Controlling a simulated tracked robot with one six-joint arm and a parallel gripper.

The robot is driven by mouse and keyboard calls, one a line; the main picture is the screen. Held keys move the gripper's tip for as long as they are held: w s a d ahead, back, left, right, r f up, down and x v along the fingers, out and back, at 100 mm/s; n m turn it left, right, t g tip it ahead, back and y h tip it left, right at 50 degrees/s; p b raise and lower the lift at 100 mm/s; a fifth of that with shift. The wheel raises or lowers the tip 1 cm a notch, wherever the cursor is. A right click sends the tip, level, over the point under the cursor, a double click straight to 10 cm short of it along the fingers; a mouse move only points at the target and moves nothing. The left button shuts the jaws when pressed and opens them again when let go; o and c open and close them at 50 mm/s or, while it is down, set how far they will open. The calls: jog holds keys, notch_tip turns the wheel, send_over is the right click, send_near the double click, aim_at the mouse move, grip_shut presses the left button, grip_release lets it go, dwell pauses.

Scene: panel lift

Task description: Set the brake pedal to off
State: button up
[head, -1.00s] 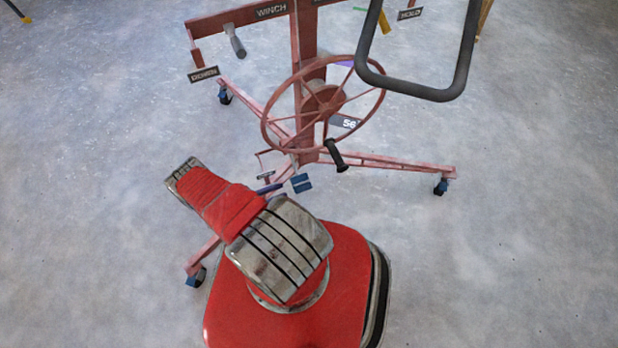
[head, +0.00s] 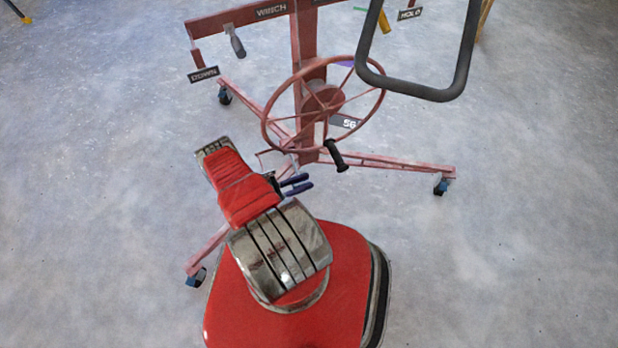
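My gripper (head: 297,184) shows just right of my red arm, low at the foot of the red stand. Its two dark blue fingers point right and are slightly apart, with nothing seen between them. The brake pedal cannot be told apart clearly here. The spot at the stand's foot where a small blue pad showed earlier is now overlapped by my fingers. I cannot tell whether they touch it. My arm covers part of this low area.
The red stand (head: 305,45) carries a spoked handwheel (head: 323,98) with a black knob (head: 336,155), just beyond my gripper. A dark loop handle (head: 420,93) hangs at upper right. A grey-handled lever (head: 237,43) is upper left. Blue-wheeled legs spread out; floor at right is clear.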

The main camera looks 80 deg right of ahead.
jog(key=shift+x, duration=1.25)
jog(key=shift+c, duration=0.5)
jog(key=shift+s, duration=0.1)
grip_shut()
jog(key=shift+a, duration=0.1)
